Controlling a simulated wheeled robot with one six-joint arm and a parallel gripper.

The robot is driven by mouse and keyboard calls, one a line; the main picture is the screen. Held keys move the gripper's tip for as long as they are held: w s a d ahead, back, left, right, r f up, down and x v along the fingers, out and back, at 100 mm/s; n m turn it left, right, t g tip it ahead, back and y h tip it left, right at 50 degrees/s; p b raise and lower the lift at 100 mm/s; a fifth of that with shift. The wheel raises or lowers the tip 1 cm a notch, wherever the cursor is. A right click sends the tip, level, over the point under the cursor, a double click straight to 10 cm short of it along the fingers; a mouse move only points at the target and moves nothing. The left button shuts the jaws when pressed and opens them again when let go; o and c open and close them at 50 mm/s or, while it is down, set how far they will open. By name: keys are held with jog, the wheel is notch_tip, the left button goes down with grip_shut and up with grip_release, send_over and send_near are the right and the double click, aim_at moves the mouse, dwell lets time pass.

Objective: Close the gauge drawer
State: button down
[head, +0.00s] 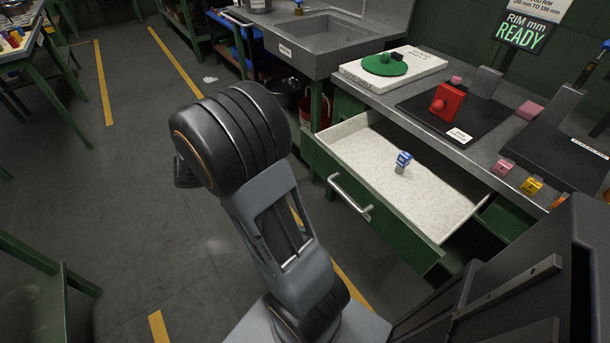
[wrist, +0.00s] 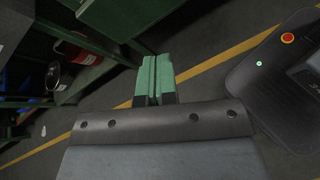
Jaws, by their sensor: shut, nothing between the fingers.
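The gauge drawer (head: 335,147) stands pulled open from the bench in the head view. It has a green front with a silver bar handle (head: 350,193) and a pale speckled inside. A dark green panel at the top of the wrist view may be part of the bench or drawer; I cannot tell.
The grey bench top (head: 373,99) above the drawer holds a red block (head: 447,102) on a black plate, a green round piece (head: 385,64) on a white board, and small coloured blocks. A sink (head: 326,27) stands further back. Open floor (head: 120,190) lies left.

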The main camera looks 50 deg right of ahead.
jog(key=w+d+f+n+h+b, duration=0.4)
jog(key=d+f+n+h+b, duration=0.1)
jog(key=f, duration=0.4)
jog(key=b, duration=0.3)
send_near(310, 153)
jog(key=shift+h, duration=0.3)
jog(key=x, duration=0.5)
jog(key=shift+s+d+f, duration=0.25)
jog(key=shift+d+f, duration=0.05)
jog(key=shift+d, duration=0.05)
jog(key=shift+x, duration=0.9)
